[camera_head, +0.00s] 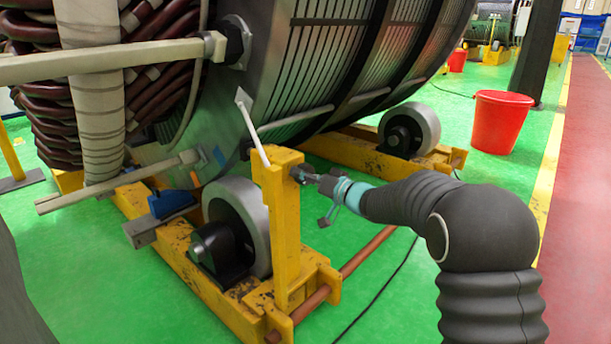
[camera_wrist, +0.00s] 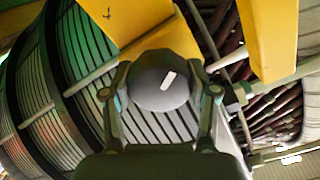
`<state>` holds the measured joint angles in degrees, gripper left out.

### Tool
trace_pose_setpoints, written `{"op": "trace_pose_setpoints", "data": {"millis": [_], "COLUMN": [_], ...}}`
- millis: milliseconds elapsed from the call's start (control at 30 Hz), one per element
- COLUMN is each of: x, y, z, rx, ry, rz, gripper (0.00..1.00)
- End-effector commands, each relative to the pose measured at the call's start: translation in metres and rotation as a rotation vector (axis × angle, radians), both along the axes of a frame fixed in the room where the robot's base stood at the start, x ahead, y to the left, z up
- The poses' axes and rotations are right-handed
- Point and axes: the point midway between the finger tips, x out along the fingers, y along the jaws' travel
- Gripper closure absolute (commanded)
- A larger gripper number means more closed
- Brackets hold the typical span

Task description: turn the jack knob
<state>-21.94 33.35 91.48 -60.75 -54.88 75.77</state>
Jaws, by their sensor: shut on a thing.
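The jack knob (camera_wrist: 158,90) is a dark grey round knob with a white mark on its face, central in the wrist view. It sits on the yellow jack post (camera_head: 281,215). In the head view the knob (camera_head: 298,173) is a small dark shape at the post's right side, mostly hidden by my gripper. My gripper (camera_head: 309,177) is at the upper part of the post. In the wrist view my gripper (camera_wrist: 162,82) has one finger on each side of the knob and is shut on it. The white mark is tilted, its upper end to the right.
The large stator (camera_head: 285,85) rests on rollers (camera_head: 240,225) in a yellow frame (camera_head: 163,240). A copper-coloured bar (camera_head: 368,250) runs low beside the post. A red bucket (camera_head: 498,122) stands at the back right. Green floor (camera_head: 395,315) is open at the front, with a black cable across it.

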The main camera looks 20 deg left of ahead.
Motion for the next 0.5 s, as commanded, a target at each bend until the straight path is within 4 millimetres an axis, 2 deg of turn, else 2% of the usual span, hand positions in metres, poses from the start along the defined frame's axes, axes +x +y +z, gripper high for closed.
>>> {"op": "trace_pose_setpoints", "data": {"millis": [500], "x": [0.0000], "y": [0.0005], "z": [-0.0008], "rx": [-0.185], "ry": [-0.455], "rz": [0.002], "gripper": [0.76]}}
